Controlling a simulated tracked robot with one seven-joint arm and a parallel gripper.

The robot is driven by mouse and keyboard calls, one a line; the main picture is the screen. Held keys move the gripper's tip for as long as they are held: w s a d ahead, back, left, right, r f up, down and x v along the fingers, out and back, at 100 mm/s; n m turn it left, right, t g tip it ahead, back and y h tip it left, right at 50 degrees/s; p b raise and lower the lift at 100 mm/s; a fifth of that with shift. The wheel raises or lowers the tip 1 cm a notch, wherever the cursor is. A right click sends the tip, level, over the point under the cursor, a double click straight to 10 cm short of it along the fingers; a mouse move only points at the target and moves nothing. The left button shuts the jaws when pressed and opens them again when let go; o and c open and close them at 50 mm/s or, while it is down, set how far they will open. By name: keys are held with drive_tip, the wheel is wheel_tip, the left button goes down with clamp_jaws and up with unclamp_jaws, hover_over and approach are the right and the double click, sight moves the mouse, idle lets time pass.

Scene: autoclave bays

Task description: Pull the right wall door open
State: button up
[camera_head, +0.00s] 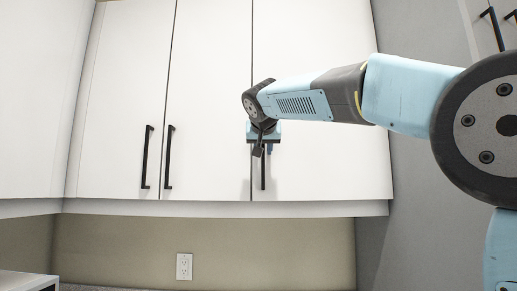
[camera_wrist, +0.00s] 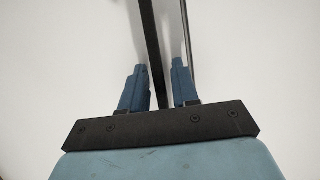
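The right wall door (camera_head: 325,130) is a flat white panel and looks closed in the head view. Its black vertical bar handle (camera_head: 263,175) is near its lower left edge, and the upper part is hidden behind my gripper (camera_head: 262,148). In the wrist view, the black handle (camera_wrist: 150,35) runs between the two blue fingers of my gripper (camera_wrist: 158,66). The fingers are apart, with space on both sides of the bar, so my gripper is open around the handle and not clamped on it.
Two more white doors (camera_head: 120,90) (camera_head: 210,90) with black handles (camera_head: 147,157) (camera_head: 169,157) stand to the left. A grey wall (camera_head: 385,240) is at the right. A socket (camera_head: 184,266) is on the beige wall below. A thin dark door gap (camera_wrist: 187,40) shows beside the handle.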

clamp_jaws()
